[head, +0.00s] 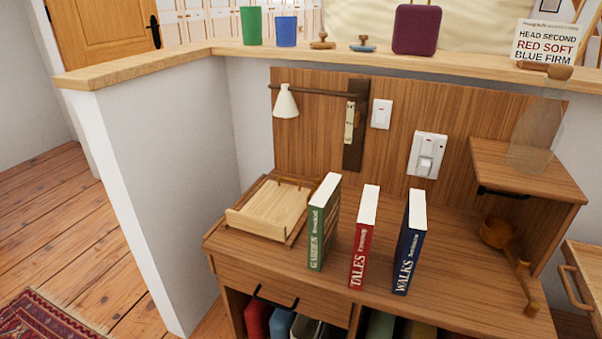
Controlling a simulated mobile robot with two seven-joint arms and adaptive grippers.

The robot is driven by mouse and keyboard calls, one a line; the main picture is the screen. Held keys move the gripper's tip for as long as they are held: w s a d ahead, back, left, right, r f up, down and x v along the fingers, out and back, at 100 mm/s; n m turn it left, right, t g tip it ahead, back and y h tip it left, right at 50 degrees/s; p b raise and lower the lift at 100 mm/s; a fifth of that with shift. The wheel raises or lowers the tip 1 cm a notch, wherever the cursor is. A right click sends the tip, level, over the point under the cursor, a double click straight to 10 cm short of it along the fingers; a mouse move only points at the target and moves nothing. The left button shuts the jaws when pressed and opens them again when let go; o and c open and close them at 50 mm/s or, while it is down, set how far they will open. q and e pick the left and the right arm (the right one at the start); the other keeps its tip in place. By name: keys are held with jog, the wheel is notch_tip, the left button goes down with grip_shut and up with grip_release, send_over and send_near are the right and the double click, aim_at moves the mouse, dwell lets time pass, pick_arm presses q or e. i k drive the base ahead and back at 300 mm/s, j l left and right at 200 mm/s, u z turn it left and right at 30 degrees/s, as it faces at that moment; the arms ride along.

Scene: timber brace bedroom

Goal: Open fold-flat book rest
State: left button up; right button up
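The book rest (268,209) is a pale wooden panel with a raised front lip. It lies low on a darker board at the left end of the wooden desk (440,270). A thin brass-coloured bar or wire shows at its back edge. The panel looks folded down or nearly so; I cannot tell whether it is slightly tilted. Neither of my grippers is in view.
Green (324,222), red (363,237) and blue (410,242) books stand upright right of the rest. A white-shaded lamp (286,102) hangs above it. A clear vessel (537,132) stands on a shelf (515,168); a wooden ladle-like item (498,232) lies below.

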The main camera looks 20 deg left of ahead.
aim_at(273, 212)
jog(key=i+j+z, duration=0.6)
jog(key=j, duration=0.15)
jog(key=k+z, duration=0.2)
jog(key=i+u, duration=0.2)
jog(key=k, duration=0.1)
